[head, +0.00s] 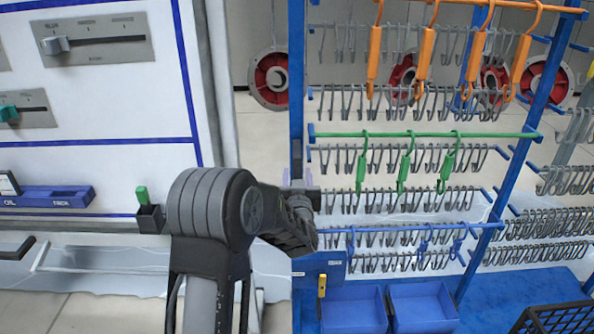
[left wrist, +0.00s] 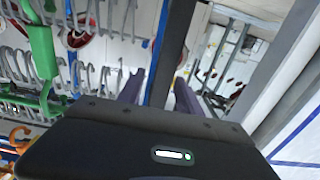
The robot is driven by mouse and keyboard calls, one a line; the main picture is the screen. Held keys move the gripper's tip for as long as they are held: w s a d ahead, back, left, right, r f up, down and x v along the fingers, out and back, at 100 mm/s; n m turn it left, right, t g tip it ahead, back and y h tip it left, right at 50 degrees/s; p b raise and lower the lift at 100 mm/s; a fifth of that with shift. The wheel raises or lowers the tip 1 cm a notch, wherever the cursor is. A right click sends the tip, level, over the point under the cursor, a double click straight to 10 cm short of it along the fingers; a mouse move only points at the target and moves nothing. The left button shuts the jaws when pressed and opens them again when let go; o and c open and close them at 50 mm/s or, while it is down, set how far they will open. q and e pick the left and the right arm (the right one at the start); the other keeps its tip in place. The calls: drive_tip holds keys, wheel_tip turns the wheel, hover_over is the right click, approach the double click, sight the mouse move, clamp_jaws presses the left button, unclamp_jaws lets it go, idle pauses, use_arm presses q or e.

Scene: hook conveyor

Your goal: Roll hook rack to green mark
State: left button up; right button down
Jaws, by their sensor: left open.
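The hook rack has a blue frame with a near left post (head: 296,90) and a right post (head: 528,125). Orange, green and blue hooks hang on its rails among rows of grey hooks. My left gripper (head: 298,182) is at the left post, partly hidden by my own arm. In the left wrist view, its purple fingers (left wrist: 158,88) are apart, with the blue post (left wrist: 160,45) showing between them. I cannot tell whether they touch it. A green rail (head: 425,135) crosses the rack. I cannot make out a green floor mark. My right gripper is out of view.
A white panel (head: 90,120) with sliders stands left of the rack. Blue bins (head: 422,305) sit at the rack's bottom. Red round reels (head: 272,78) are behind it. More grey hook rows (head: 540,222) stand at right. Pale floor shows at the lower left.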

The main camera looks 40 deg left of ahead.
use_arm(q)
drive_tip(key=shift+x, duration=1.05)
drive_tip(key=shift+c, duration=0.3)
clamp_jaws()
idle(0.3)
